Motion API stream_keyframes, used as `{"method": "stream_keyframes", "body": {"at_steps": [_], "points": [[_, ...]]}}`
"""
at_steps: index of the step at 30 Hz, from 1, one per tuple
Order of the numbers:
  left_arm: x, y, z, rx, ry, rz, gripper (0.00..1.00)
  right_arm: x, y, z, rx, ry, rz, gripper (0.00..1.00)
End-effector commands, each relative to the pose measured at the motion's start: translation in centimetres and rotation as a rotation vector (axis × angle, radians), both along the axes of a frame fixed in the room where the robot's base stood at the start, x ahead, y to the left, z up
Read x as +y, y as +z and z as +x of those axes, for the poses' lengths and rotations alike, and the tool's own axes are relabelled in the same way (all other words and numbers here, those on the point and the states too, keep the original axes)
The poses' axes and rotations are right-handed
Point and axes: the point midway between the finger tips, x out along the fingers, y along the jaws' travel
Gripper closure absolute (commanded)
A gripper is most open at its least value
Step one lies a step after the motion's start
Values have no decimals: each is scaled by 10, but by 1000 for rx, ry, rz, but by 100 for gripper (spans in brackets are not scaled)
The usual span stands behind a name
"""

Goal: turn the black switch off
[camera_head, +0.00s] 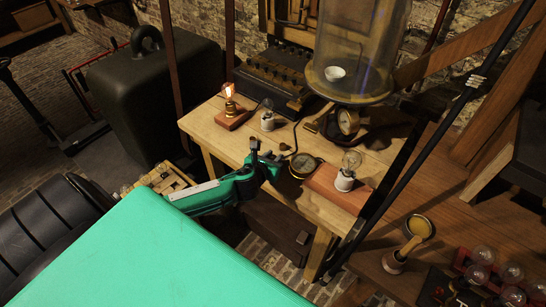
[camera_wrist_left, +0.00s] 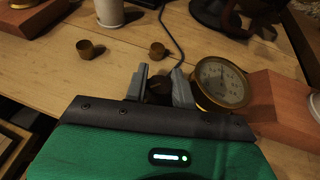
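My left gripper (camera_head: 268,154) is low over the front part of the wooden table. In the left wrist view its two grey fingers (camera_wrist_left: 159,76) stand apart. A small dark piece (camera_wrist_left: 158,88), which looks like the black switch, lies between the fingers; a dark cable runs away from near it. I cannot tell whether the fingers touch it, nor its on or off position. In the head view the gripper hides it. The bulb (camera_head: 230,93) on the left wooden block glows. My right gripper is not in view.
A brass gauge (camera_head: 303,165) lies close right of the gripper and also shows in the wrist view (camera_wrist_left: 222,82). Beside it is a reddish block (camera_head: 327,188) with an unlit bulb (camera_head: 351,162). Two small brass cups (camera_wrist_left: 88,49) (camera_wrist_left: 158,51) sit beyond the fingers. A glass jar (camera_head: 362,55) stands behind.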

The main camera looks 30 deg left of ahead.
Motion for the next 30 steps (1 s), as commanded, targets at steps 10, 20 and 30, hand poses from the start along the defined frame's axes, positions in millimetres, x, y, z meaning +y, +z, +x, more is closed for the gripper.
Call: {"method": "stream_keyframes", "body": {"at_steps": [10, 20, 30], "points": [[-1, 2, 0, 1, 68, -3, 97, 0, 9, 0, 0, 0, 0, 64], [-2, 4, 0, 2, 319, -3, 97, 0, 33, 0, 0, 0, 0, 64], [-2, 4, 1, 1, 644, -3, 96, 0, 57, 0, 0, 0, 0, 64]]}}
